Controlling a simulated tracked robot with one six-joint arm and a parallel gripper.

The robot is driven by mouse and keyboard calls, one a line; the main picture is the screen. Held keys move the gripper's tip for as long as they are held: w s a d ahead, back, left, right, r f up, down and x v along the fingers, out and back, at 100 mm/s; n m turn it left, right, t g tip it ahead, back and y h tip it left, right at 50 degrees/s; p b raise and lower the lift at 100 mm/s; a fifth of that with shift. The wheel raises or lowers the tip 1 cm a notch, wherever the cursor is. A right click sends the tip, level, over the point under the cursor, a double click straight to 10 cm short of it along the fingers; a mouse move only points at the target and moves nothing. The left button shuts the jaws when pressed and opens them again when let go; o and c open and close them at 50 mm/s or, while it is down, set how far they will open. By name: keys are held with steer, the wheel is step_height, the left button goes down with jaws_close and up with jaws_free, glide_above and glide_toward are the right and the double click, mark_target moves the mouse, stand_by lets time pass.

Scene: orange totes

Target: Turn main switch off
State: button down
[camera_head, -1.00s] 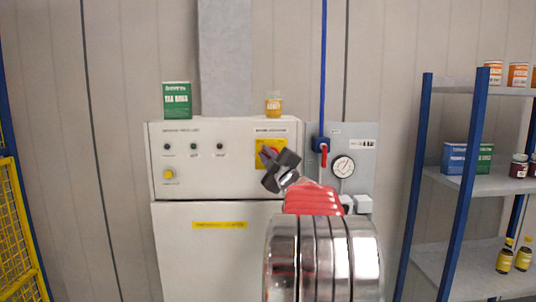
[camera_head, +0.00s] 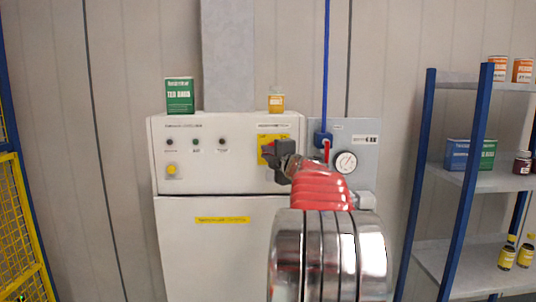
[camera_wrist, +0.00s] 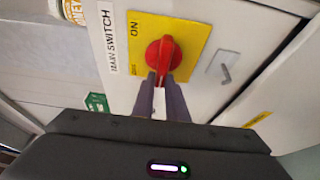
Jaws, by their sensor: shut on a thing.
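The main switch is a red knob (camera_wrist: 163,54) on a yellow plate (camera_wrist: 190,38). In the wrist view an "ON" mark is on the plate above the knob, and a "MAIN SWITCH" label (camera_wrist: 108,38) runs along its left side. My gripper (camera_wrist: 159,80) is shut on the red knob, one finger on each side of its lower part. In the head view my gripper (camera_head: 275,155) is at the yellow plate (camera_head: 262,146) on the white cabinet (camera_head: 235,165) and hides most of the knob.
A green box (camera_head: 180,96) and a small honey jar (camera_head: 276,102) stand on the cabinet top. A grey panel with a gauge (camera_head: 346,162) and a red lever (camera_head: 326,152) is close to my arm's right. Blue-framed shelves (camera_head: 455,180) stand farther right.

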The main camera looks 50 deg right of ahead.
steer(key=shift+d+f, duration=0.1)
steer(key=shift+f, duration=0.25)
steer(key=c, duration=2)
jaws_free()
steer(key=shift+o, duration=1.2)
steer(key=shift+r, duration=0.15)
steer(key=shift+r, duration=0.1)
steer(key=v, duration=1.3)
steer(key=shift+s+a, duration=0.3)
